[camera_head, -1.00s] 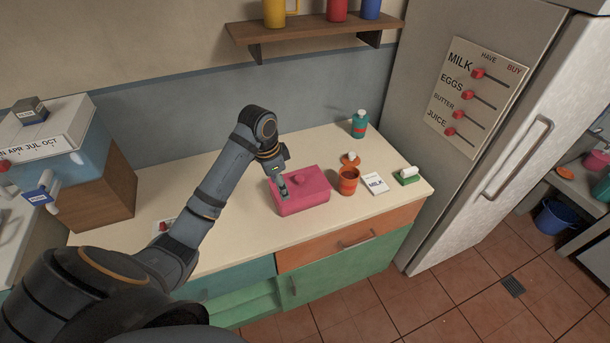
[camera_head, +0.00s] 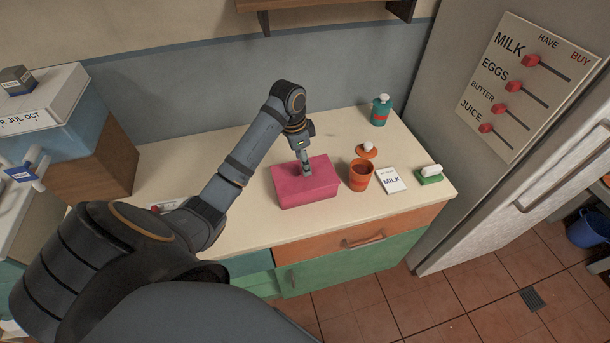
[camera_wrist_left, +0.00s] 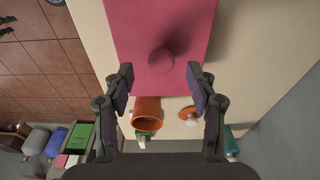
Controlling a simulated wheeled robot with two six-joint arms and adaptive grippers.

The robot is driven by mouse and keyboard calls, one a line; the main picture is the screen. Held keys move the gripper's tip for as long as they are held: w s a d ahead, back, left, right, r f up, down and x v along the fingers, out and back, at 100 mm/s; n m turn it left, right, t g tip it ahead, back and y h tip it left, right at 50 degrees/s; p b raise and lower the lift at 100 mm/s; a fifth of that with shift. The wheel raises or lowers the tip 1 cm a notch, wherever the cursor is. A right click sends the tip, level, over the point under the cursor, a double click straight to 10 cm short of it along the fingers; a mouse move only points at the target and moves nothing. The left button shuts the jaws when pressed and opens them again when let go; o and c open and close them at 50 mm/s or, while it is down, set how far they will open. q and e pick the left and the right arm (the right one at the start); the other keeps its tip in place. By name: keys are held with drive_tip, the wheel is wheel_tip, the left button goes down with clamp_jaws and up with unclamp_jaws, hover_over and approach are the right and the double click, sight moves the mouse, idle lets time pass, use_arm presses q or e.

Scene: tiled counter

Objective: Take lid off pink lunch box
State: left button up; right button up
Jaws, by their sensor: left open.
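The pink lunch box (camera_head: 308,192) stands on the counter with its lid on. In the left wrist view its pink lid (camera_wrist_left: 135,35) fills the top middle, with a round knob (camera_wrist_left: 161,60) on it. My left gripper (camera_head: 306,170) points down over the lid and hides the knob in the head view. In the left wrist view the gripper (camera_wrist_left: 160,85) is open, its fingers apart on either side, with the knob just beyond the fingertips. No contact with the knob shows. My right gripper is in neither view.
An orange canister (camera_head: 361,177) stands just right of the box, with its orange lid (camera_head: 367,151) behind it. A milk card (camera_head: 391,181), a green-based block (camera_head: 430,175) and a teal bottle (camera_head: 380,111) are farther right. The counter (camera_head: 235,225) left of the box is mostly clear.

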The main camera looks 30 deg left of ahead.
use_arm(q)
wheel_tip(320, 180, down, 3)
drive_tip(key=shift+r, duration=0.2)
drive_tip(key=shift+w+f, duration=0.25)
drive_tip(key=shift+f, duration=0.3)
drive_tip(key=c, duration=0.8)
clamp_jaws()
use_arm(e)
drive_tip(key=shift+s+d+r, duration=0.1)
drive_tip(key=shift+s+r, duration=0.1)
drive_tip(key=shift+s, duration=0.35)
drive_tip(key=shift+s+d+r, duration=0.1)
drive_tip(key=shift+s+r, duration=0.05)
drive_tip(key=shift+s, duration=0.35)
